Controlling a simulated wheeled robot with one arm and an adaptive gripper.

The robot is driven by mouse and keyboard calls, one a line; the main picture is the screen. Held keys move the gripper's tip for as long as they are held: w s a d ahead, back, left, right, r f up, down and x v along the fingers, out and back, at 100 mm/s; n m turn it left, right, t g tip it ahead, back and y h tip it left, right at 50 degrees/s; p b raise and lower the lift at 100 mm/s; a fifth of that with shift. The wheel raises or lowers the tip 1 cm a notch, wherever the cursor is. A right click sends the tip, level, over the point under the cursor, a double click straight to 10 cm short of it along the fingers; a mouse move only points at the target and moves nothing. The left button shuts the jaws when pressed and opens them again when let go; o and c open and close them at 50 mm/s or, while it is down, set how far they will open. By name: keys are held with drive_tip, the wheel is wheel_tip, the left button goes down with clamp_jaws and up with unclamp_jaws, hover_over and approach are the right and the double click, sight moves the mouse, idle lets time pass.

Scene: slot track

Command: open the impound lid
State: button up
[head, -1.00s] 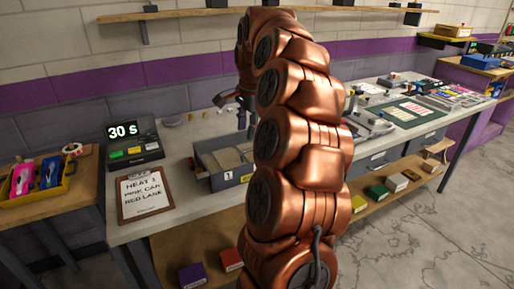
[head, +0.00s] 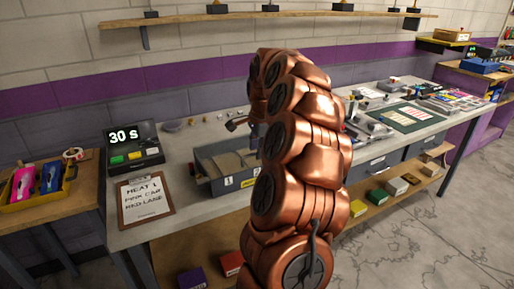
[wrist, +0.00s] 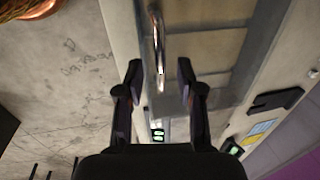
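The impound is a grey open-looking bin (head: 208,172) on the bench, with a small number label on its front; my arm hides its right part. In the wrist view its lid (wrist: 205,45) looks like a see-through panel over light compartments. A shiny metal bar handle (wrist: 158,35) runs along the lid's edge. My gripper (wrist: 159,76) is open, with its two dark fingers apart. The handle's near end appears between the fingertips, with no clear contact; I cannot tell the depth gap. The lid looks shut. In the head view my arm hides the fingertips.
A timer box (head: 133,146) reading 30 s and a clipboard (head: 145,198) stand left of the bin. A yellow tray (head: 36,187) sits on the left table. Tools and a green mat (head: 407,118) lie to the right. Open floor lies in front of the bench.

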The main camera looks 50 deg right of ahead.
drive_tip(key=shift+f, duration=0.2)
clamp_jaws()
idle(0.6)
